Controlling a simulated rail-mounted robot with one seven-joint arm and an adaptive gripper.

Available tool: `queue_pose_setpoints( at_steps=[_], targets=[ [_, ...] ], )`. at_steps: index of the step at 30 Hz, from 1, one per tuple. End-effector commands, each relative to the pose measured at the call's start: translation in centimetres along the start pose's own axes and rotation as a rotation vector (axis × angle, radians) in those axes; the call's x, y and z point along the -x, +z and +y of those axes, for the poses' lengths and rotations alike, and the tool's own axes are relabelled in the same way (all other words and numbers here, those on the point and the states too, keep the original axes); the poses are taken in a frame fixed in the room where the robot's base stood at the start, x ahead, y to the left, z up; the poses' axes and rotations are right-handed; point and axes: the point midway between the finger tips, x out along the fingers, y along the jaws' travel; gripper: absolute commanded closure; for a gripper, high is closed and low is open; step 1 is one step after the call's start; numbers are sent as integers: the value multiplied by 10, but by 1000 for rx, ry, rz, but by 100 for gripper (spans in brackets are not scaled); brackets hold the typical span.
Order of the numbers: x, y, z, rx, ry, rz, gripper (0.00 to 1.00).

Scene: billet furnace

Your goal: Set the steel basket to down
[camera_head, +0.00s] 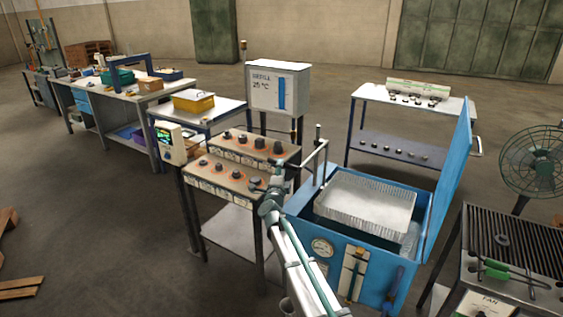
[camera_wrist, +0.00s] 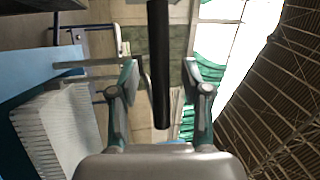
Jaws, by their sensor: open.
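The steel basket (camera_head: 365,203), pale and ribbed, sits high in the mouth of the blue tank (camera_head: 334,252), above the dark liquid. The basket also shows at the left of the wrist view (camera_wrist: 55,130). A grey bar frame (camera_head: 317,158) stands at the tank's left edge. My gripper (camera_wrist: 160,80) is open, with a black rod (camera_wrist: 158,60) showing between its two fingers. I see no finger closed on the rod. In the head view my gripper (camera_head: 270,195) is small, left of the tank, and its fingertips are hard to make out.
The tank's blue lid (camera_head: 449,180) stands open on the right. A grill bench (camera_head: 510,248) and fan (camera_head: 535,160) stand at right. A white-topped table (camera_head: 410,100) is behind the tank.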

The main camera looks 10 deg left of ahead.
Motion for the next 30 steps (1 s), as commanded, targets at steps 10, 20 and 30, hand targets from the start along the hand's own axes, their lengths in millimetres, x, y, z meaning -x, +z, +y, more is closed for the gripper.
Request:
queue_pose_setpoints(
  at_steps=[10,20,30],
  targets=[
    [-32,0,0,0,0,-1,52],
    [-31,0,0,0,0,-1,72],
    [-31,0,0,0,0,-1,100]
  ],
)
